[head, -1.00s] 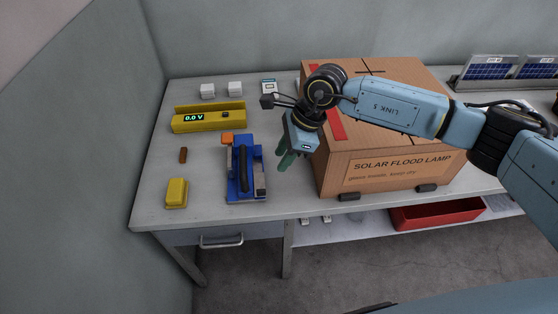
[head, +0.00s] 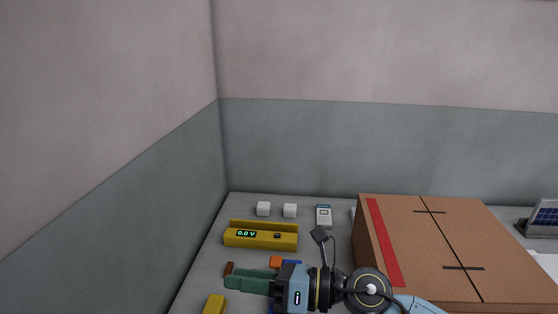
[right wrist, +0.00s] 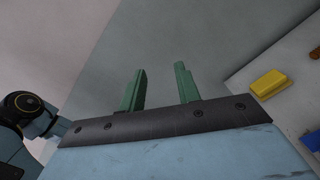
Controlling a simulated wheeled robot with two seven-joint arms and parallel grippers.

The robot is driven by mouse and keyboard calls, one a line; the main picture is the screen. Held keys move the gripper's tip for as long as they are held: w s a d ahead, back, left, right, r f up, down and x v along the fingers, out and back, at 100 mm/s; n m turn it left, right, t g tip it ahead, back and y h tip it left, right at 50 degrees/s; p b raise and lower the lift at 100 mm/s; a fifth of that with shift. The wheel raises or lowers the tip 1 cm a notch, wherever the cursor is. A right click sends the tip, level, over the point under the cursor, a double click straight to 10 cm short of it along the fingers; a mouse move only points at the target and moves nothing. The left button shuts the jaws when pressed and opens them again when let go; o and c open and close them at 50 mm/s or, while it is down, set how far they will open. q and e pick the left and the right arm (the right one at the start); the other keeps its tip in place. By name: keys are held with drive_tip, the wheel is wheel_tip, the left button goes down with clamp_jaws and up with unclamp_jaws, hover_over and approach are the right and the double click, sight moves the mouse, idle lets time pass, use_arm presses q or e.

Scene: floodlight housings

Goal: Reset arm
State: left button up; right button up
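My right gripper (head: 229,283) is in the lower middle of the head view, over the left part of the table, with its green fingers pointing left. In the right wrist view its two fingers (right wrist: 160,68) stand apart with nothing between them, so it is open and empty. Part of my right arm shows at the bottom edge, in front of the cardboard box. My left gripper is in neither view.
A large cardboard box (head: 450,245) stands right of the gripper. A yellow meter (head: 262,236), two white cubes and a small device (head: 324,216) lie behind it. A yellow block (right wrist: 270,83) shows in the right wrist view. A wall (head: 180,165) rises at left.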

drive_tip(key=w+d+r+m+t+h, duration=0.2)
drive_tip(key=d+m+t+h, duration=0.25)
drive_tip(key=m+t, duration=0.5)
drive_tip(key=w+d+r+m+t+h, duration=0.25)
drive_tip(key=d+m+t, duration=0.3)
drive_tip(key=m, duration=0.75)
drive_tip(key=s+d+f+m+g+h, duration=0.3)
drive_tip(key=d+f+m+h, duration=0.2)
drive_tip(key=d+f+m, duration=0.25)
drive_tip(key=s+d+f+m+g+h, duration=0.2)
drive_tip(key=s+d+f+m+h, duration=0.1)
drive_tip(key=d+f+m+h, duration=0.4)
drive_tip(key=s+d+f+m+g+y, duration=0.1)
drive_tip(key=s+f+m+g, duration=0.3)
drive_tip(key=s, duration=0.5)
drive_tip(key=s+d+f+m+g+y, duration=0.1)
drive_tip(key=s+d+f+m+g, duration=0.1)
drive_tip(key=s+f+g, duration=0.6)
drive_tip(key=s+f+t, duration=0.1)
drive_tip(key=s+f, duration=0.2)
drive_tip(key=f, duration=2.1)
drive_tip(key=s+d+f+g, duration=0.1)
drive_tip(key=s+d+f, duration=0.1)
drive_tip(key=s+f, duration=1.2)
drive_tip(key=shift+s+d+h, duration=0.3)
drive_tip(key=shift+s, duration=0.95)
